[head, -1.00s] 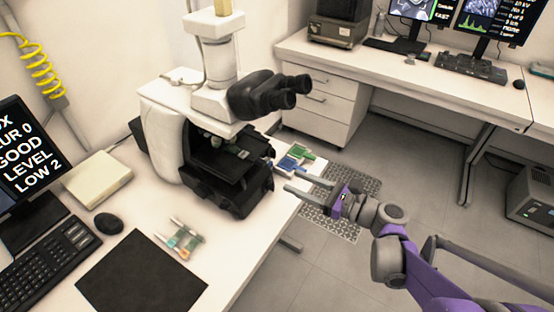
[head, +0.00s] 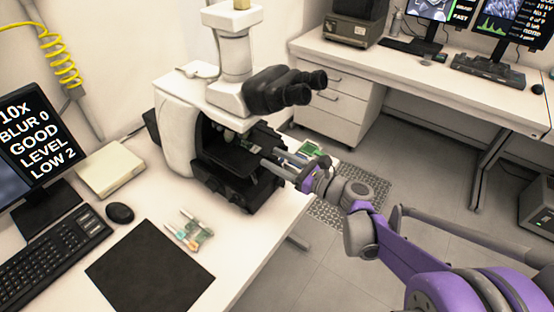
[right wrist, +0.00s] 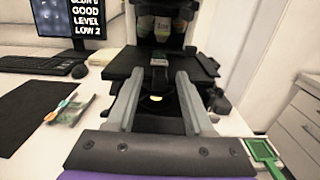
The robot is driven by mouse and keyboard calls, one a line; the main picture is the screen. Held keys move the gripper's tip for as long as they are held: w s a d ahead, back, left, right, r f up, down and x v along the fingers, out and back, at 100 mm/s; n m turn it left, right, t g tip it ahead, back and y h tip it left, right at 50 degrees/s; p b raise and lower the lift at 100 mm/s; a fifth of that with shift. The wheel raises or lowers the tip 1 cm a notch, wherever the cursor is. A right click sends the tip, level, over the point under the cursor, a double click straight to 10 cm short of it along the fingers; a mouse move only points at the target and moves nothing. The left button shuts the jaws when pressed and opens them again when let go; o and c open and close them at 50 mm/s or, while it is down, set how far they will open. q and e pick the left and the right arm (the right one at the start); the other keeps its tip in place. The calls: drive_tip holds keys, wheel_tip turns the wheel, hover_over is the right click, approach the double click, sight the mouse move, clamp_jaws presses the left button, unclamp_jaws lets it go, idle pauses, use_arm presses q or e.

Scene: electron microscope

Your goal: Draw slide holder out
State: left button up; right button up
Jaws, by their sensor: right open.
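The white and black microscope (head: 182,110) stands on the bench, and its dark stage (head: 225,160) faces my right arm. My right gripper (head: 269,157) is open, its two grey fingers reaching over the stage edge. In the right wrist view the open fingers (right wrist: 160,72) point at a small pale, slide-like piece on the stage (right wrist: 158,62). It may be the slide holder. It lies just beyond the fingertips, in line with the gap. I see no contact. In the head view the gripper partly hides this spot. My left gripper is not in view.
Green slide pieces (head: 311,148) lie on the bench beside the microscope, close to my right gripper. More small slides (head: 190,230) lie near a black mat (head: 150,270). The eyepieces (head: 290,88) overhang the stage area. A monitor (head: 30,135) stands left.

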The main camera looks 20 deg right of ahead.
drive_tip(key=shift+c, duration=0.3)
clamp_jaws()
idle(1.1)
